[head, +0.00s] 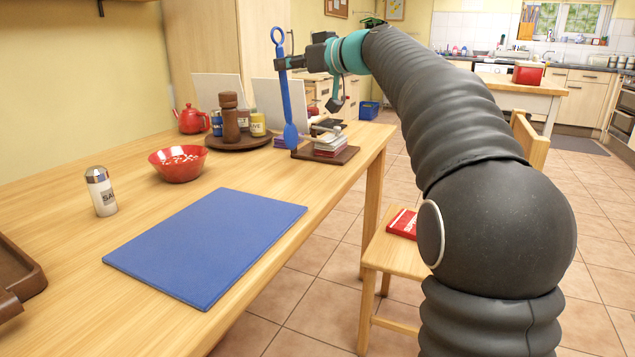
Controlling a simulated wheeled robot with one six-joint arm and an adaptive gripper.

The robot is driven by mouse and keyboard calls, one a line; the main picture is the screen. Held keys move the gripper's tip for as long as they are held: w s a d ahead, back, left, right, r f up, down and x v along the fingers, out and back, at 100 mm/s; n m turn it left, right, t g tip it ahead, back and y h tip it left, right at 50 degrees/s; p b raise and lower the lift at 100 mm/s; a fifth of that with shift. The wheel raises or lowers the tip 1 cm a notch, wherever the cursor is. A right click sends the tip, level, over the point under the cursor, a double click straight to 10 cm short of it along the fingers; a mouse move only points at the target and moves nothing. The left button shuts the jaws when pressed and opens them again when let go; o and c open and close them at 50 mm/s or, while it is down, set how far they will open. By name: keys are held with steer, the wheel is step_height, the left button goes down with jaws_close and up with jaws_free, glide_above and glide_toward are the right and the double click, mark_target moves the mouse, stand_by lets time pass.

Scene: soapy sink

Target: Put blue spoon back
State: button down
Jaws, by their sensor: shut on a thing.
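The blue spoon (287,97) hangs upright in the head view, with its ring-shaped handle end at the top and its bowl at the bottom. My gripper (284,63) is shut on the spoon's handle, just below the ring. The spoon's bowl is in front of the dark wooden stand with stacked cards or napkins (330,145) near the table's right edge. I cannot tell whether the bowl touches anything there. No hook or holder for the spoon is clearly seen.
A blue mat (208,245) lies on the wooden table. A red bowl (178,165), a salt shaker (101,192), a red teapot (191,120) and a round tray with jars (238,143) stand nearby. A chair (398,252) holding a red book (403,223) is beside the table.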

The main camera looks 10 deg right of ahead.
steer(key=s+d+r+n+g+y, duration=0.15)
steer(key=s+d, duration=0.25)
steer(key=d, duration=0.5)
steer(key=s+d+r+n+y, duration=0.1)
steer(key=s+d+r+y, duration=0.15)
steer(key=d, duration=0.75)
steer(key=w+a+f+b, duration=0.3)
steer(key=a+f, duration=0.7)
steer(key=f, duration=0.1)
steer(key=shift+w+a+f+b, duration=0.25)
steer(key=shift+w+a+b, duration=0.05)
steer(key=shift+w+a, duration=0.1)
steer(key=shift+f, duration=0.15)
steer(key=c, duration=1.1)
jaws_free()
